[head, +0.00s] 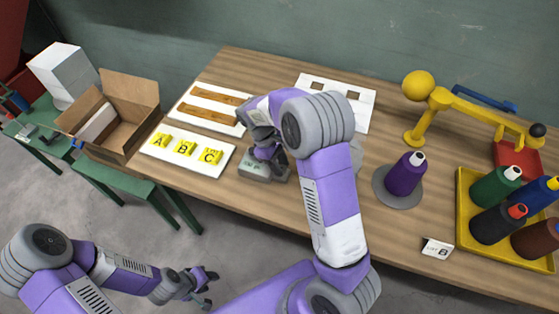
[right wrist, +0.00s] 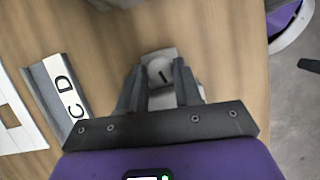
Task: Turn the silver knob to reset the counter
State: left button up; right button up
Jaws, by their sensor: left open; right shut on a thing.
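The counter (head: 262,170), a small grey box, sits on the wooden table near its front edge. My right gripper (head: 268,154) reaches down onto it from above and hides much of its top. In the right wrist view, a round pale silver knob (right wrist: 160,70) with a dark mark lies between the two fingers of my right gripper (right wrist: 160,84). The fingers are shut on the knob, one on each side. The counter's reading cannot be made out. My left gripper (head: 203,286) is open and empty, low in front of the table, away from the counter.
A white board with yellow A, B, C blocks (head: 186,150) lies left of the counter. An open cardboard box (head: 122,116) stands further left. A purple spool (head: 405,174), a yellow stand (head: 440,100) and a yellow tray (head: 463,225) of spools are at the right.

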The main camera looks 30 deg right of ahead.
jog(key=shift+d+r+m+g+y+p, duration=0.1)
jog(key=shift+m+g+y+p, duration=0.2)
jog(key=shift+m+p, duration=0.65)
jog(key=shift+w+d+m+y+p, duration=0.1)
jog(key=shift+m+y+p, duration=0.4)
jog(key=shift+m, duration=0.85)
jog(key=o, duration=1)
jog(key=shift+o, duration=0.2)
jog(key=shift+f, duration=0.2)
